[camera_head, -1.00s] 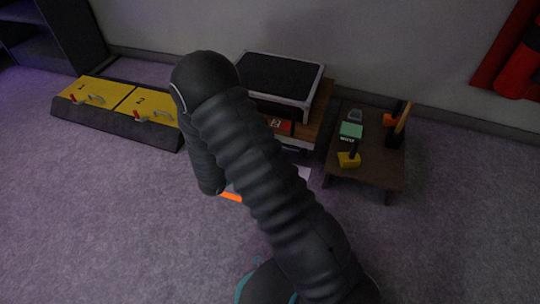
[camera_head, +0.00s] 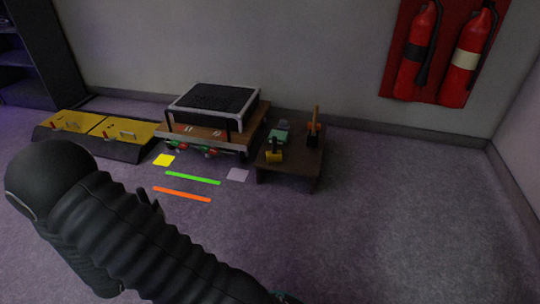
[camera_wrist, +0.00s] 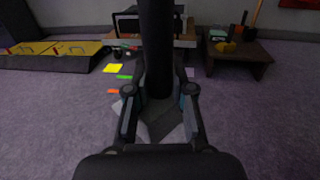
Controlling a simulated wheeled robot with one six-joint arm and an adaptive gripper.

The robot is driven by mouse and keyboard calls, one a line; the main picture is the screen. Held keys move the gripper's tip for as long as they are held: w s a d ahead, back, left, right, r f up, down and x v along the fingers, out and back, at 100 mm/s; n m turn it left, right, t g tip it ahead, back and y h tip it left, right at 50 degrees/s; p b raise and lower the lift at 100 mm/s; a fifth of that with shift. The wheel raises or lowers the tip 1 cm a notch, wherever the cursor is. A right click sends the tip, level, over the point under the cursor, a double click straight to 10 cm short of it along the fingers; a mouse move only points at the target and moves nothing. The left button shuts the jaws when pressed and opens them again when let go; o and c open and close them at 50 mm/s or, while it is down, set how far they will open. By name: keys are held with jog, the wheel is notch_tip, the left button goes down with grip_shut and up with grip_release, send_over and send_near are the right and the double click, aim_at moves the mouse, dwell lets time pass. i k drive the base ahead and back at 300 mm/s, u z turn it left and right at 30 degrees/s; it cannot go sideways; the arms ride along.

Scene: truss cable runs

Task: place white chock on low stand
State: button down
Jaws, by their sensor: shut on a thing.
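My gripper (camera_wrist: 160,108) shows in the wrist view, its two fingers shut around the foot of a thick black upright post. A pale grey-white piece (camera_wrist: 180,132) shows below, between and beside the fingers; it looks like the white chock's base, though mostly hidden. In the head view my arm hides the gripper and most of what it holds. A low dark-brown stand (camera_head: 309,172) is by the wall, right of centre; it also shows at the wrist view's upper right (camera_wrist: 236,60). My gripper is apart from it, in front and to the left.
A yellow chock (camera_head: 274,156), a green-topped object (camera_head: 279,136) and an orange upright item (camera_head: 314,128) occupy the low stand. Left of it is a wooden bench (camera_head: 190,139) bearing a black-topped platform (camera_head: 212,100). Yellow numbered panels (camera_head: 110,128) lie further left. Floor at right is clear.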

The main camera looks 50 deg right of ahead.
aim_at(303, 161)
jog(key=z, duration=0.15)
jog(key=i, duration=1.15)
jog(key=z, duration=1.5)
jog(key=i, duration=0.4)
jog(key=z, duration=0.45)
